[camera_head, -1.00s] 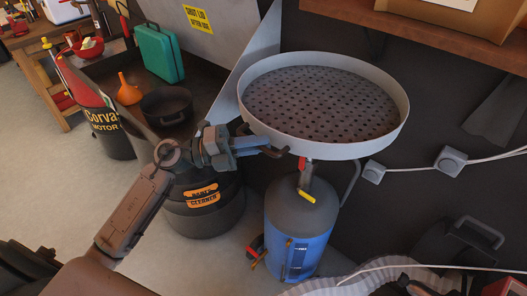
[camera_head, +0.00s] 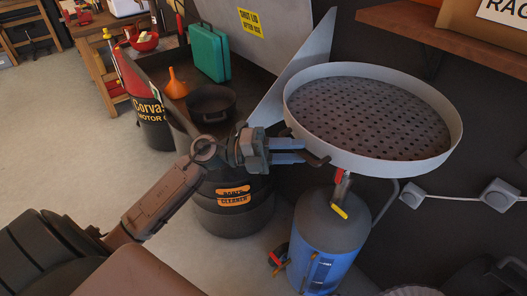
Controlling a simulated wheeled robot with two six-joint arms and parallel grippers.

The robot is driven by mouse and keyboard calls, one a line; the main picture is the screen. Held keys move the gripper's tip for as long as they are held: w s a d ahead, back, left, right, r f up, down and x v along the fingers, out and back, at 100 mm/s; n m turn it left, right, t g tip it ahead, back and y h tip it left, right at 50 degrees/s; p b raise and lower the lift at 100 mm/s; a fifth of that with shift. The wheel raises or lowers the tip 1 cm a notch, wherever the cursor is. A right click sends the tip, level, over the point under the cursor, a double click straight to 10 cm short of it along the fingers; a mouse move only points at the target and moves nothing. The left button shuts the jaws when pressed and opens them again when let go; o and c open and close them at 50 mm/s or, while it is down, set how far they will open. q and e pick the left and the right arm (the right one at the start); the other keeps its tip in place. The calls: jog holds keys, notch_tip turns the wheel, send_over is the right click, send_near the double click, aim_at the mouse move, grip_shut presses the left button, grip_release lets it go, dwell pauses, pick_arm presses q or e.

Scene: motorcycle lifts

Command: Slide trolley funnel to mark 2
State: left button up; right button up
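The trolley funnel is a wide, round, light grey pan (camera_head: 455,150) with a perforated dark plate inside. It stands over a blue tank (camera_head: 322,262) with a red and yellow valve below the pan. My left gripper (camera_head: 305,153) is at the pan's near left rim, its two blue-grey fingers closed around a dark curved handle (camera_head: 319,161) there. The handle's middle is partly hidden by the fingers. My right gripper is out of view. I see no mark 2 on the floor in view.
A black drum (camera_head: 232,222) labelled cleaner stands left of the tank. Behind it are a black pan (camera_head: 211,103), an orange funnel (camera_head: 176,84) and a green case (camera_head: 209,52). A wooden shelf (camera_head: 455,42) overhangs the right. Wall boxes with cables (camera_head: 499,195) are at right. Floor at left is clear.

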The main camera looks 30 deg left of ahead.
pick_arm(q)
jog(key=b+v, duration=0.3)
jog(key=v, duration=0.6)
jog(key=shift+a, duration=0.25)
jog(key=shift+s, duration=0.15)
dwell(0.4)
